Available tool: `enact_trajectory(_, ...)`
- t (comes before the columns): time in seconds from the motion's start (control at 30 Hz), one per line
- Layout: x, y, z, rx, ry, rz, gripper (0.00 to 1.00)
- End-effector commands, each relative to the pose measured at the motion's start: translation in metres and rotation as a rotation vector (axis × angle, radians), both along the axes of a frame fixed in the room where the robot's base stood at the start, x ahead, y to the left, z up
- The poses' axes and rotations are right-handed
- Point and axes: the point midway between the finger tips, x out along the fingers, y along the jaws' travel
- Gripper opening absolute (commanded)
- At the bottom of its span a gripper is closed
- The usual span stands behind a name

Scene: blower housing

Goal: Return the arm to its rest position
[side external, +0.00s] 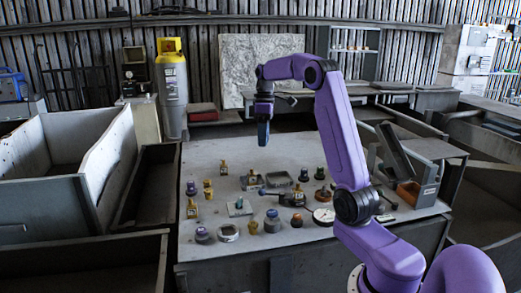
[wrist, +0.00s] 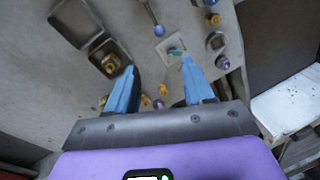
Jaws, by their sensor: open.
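My purple arm reaches over the grey worktable (side external: 215,155) in the side external view. My gripper (side external: 263,143) points down above the table's back part, apart from the parts below it. In the wrist view, the two blue fingers of my gripper (wrist: 158,75) are spread apart with nothing held between them. Several small parts stand on the table, among them a brass fitting (side external: 192,208), a grey ring (side external: 228,232), a blue-topped part (side external: 272,221) and a white dial gauge (side external: 324,216). The wrist view shows a square tray with a brass part (wrist: 110,62) in it.
Open grey bins (side external: 105,160) stand left of the table. A yellow-topped cylinder (side external: 171,85) and a pale stone slab (side external: 250,65) stand behind it. A tilted dark panel on an orange-grey stand (side external: 415,190) is at the table's right. The back left tabletop is clear.

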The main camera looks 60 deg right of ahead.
Motion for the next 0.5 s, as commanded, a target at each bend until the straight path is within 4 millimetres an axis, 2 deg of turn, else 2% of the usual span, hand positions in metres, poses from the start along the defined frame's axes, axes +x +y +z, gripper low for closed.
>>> enact_trajectory(0.17, 0.001, 0.003, 0.0, -0.001, 0.0, 0.004, 0.52)
enact_trajectory(0.27, 0.003, 0.017, 0.0, -0.007, 0.001, 0.021, 0.52)
enact_trajectory(0.37, 0.005, 0.046, -0.001, -0.02, 0.003, 0.055, 0.52)
enact_trajectory(0.5, 0.002, 0.099, -0.003, -0.045, 0.003, 0.115, 0.52)
